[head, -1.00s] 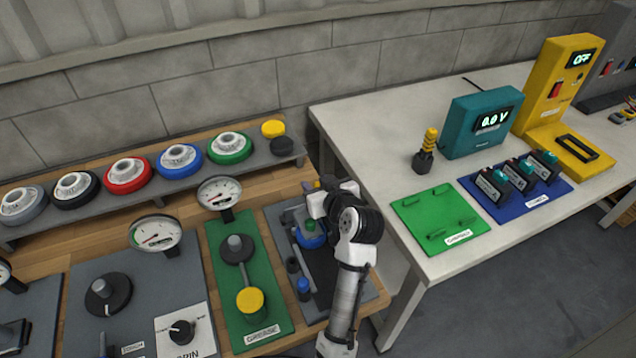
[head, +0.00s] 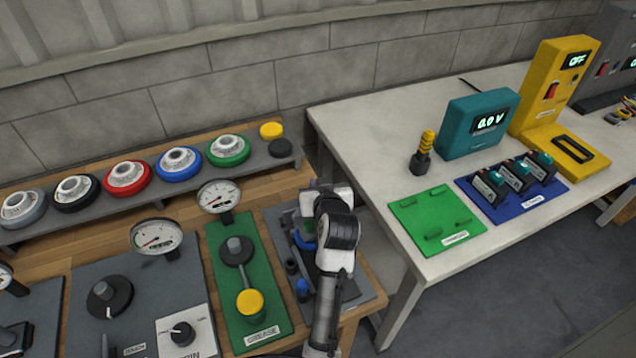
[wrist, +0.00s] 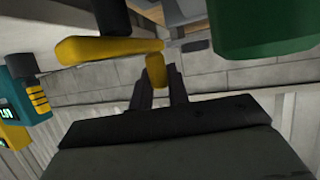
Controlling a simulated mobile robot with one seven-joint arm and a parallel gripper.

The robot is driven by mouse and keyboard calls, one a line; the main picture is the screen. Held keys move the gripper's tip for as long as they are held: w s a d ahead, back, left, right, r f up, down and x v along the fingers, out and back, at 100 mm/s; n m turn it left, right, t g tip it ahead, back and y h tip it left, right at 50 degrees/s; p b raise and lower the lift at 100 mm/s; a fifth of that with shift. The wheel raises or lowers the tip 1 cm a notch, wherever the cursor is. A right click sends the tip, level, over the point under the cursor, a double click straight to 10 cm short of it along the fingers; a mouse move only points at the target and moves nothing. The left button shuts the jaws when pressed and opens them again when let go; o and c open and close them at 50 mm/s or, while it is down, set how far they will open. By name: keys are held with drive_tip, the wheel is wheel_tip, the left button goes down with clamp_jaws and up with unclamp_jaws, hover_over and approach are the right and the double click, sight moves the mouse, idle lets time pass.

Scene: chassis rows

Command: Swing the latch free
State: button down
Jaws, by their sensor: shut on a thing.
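The latch appears to be the yellow lever (wrist: 105,49), a bar across the upper left of the wrist view. A short yellow knob (wrist: 155,70) stands near its right end; I cannot tell how the two join. My gripper (wrist: 158,80) has its dark fingers at this knob and is shut on it. In the head view my arm covers the fingertips and the latch, over the grey board (head: 360,290) right of the green grease board. A blue round part on that board shows only partly beside my arm.
A large green body (wrist: 262,28) is close to the right of my gripper in the wrist view. The green grease board (head: 222,275) with a yellow cap lies left of my arm. The white table (head: 385,150) with the teal meter (head: 480,122) stands to the right.

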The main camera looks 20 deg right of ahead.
drive_tip(key=c, duration=1.3)
unclamp_jaws()
drive_tip(key=shift+c, duration=0.2)
drive_tip(key=shift+s+r, duration=0.1)
